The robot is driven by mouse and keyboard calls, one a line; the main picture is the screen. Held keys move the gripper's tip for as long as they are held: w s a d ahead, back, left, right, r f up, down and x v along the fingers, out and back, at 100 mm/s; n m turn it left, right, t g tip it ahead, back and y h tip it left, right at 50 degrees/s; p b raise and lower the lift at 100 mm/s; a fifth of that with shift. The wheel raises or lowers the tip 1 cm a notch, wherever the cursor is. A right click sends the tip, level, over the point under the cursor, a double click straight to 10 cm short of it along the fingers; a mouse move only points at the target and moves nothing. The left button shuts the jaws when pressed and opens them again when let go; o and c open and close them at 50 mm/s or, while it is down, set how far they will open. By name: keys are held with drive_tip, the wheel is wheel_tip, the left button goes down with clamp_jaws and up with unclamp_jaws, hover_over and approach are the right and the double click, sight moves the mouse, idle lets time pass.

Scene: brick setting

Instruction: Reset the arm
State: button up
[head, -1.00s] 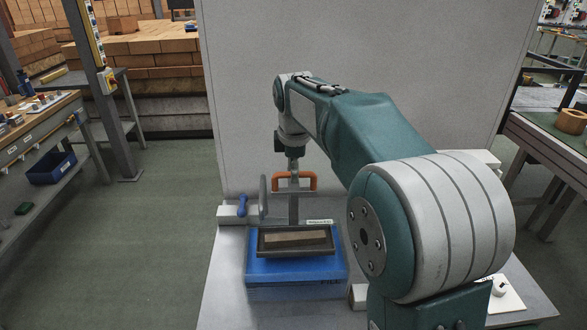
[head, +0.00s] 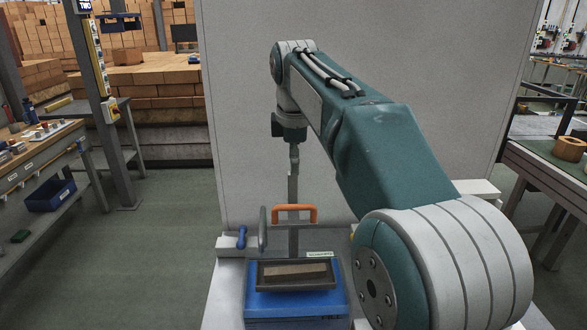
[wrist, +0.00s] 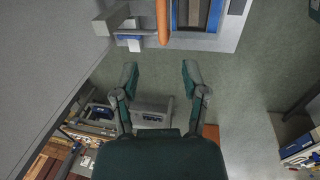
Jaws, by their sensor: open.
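My gripper shows in the wrist view (wrist: 160,82) with its two fingers spread apart and nothing between them. In the head view my arm is raised and its wrist end hangs above an orange handle (head: 296,208) on a grey metal fixture. The gripper is clear of the handle. The orange handle also shows at the top of the wrist view (wrist: 163,20), beyond the fingers. The fingers themselves are hard to make out in the head view.
A blue box (head: 296,304) on the grey table carries a dark tray (head: 262,283) with a brown brick (head: 296,271). A blue-handled clamp (head: 242,237) stands left of it. A pale panel (head: 420,60) rises close behind the arm. Floor is open at left.

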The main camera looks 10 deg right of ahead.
drive_tip(key=shift+s, duration=0.1)
drive_tip(key=s+f+m+t, duration=0.1)
drive_tip(key=s+f+m, duration=0.4)
drive_tip(key=s, duration=0.4)
drive_tip(key=s+f+m+t, duration=0.1)
drive_tip(key=s+f+m, duration=0.3)
drive_tip(key=s, duration=0.5)
drive_tip(key=s+f+m+t, duration=0.1)
drive_tip(key=s+f+m, duration=0.4)
drive_tip(key=s, duration=0.4)
drive_tip(key=shift+s+d+f+m, duration=0.2)
drive_tip(key=shift+d+f+m, duration=0.15)
drive_tip(key=shift+m, duration=0.55)
